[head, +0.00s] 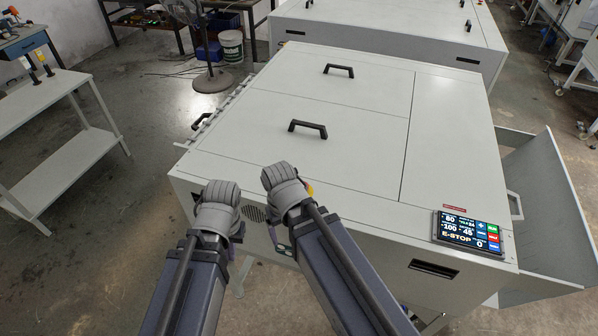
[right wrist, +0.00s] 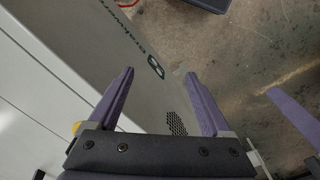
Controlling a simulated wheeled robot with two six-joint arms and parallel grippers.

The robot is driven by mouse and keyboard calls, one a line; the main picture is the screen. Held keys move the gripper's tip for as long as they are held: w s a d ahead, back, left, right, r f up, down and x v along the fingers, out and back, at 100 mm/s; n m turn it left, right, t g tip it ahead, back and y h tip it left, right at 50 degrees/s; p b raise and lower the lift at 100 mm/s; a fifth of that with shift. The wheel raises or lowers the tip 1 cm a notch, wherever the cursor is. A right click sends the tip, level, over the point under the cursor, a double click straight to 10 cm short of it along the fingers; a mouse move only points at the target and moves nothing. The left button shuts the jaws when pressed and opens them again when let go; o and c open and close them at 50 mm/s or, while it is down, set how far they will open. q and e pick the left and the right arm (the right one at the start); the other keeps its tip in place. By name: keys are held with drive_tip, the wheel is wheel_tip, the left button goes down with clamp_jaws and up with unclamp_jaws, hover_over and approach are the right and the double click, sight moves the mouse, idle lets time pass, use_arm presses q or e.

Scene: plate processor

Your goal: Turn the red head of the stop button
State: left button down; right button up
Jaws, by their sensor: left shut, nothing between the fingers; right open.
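A small yellow part, possibly the stop button's base (head: 309,189), shows at the machine's front top edge, just behind my right gripper (head: 287,195). A yellow bit also shows in the right wrist view (right wrist: 76,128), mostly covered by the gripper's palm. No red button head is visible. My right gripper (right wrist: 160,73) is open with nothing between its purple fingers, which point down along the machine's front. My left gripper (head: 219,207) is shut and empty, in front of the machine's left front corner. One of its purple fingers shows at the right wrist view's right side (right wrist: 292,117).
The white machine (head: 330,95) has black handles on its lids and a display (head: 468,233) reading E-STOP at its right front. An open panel (head: 550,205) juts out on the right. A white table (head: 48,105) stands left, with bare floor between.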

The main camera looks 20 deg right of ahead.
drive_tip(key=w+d+r+m+p, duration=0.1)
drive_tip(key=w+d+r+p, duration=0.15)
drive_tip(key=r+p, duration=0.3)
drive_tip(key=w+d+r+p, duration=0.1)
drive_tip(key=d+r+p, duration=0.2)
drive_tip(key=r+p, duration=0.25)
drive_tip(key=w+n, duration=0.1)
drive_tip(key=w, duration=0.1)
drive_tip(key=w+d+r+n, duration=0.1)
drive_tip(key=w, duration=0.2)
drive_tip(key=w+r+n+p, duration=0.1)
drive_tip(key=w+n, duration=0.1)
drive_tip(key=w, duration=0.1)
drive_tip(key=shift+d+y, duration=0.3)
drive_tip(key=shift+d, duration=0.05)
drive_tip(key=shift+w+n, duration=0.35)
drive_tip(key=shift+n, duration=0.05)
drive_tip(key=shift+w+n, duration=0.1)
drive_tip(key=shift+n, duration=0.2)
drive_tip(key=shift+f, duration=0.1)
wheel_tip(320, 180, down, 8)
drive_tip(key=b, duration=0.8)
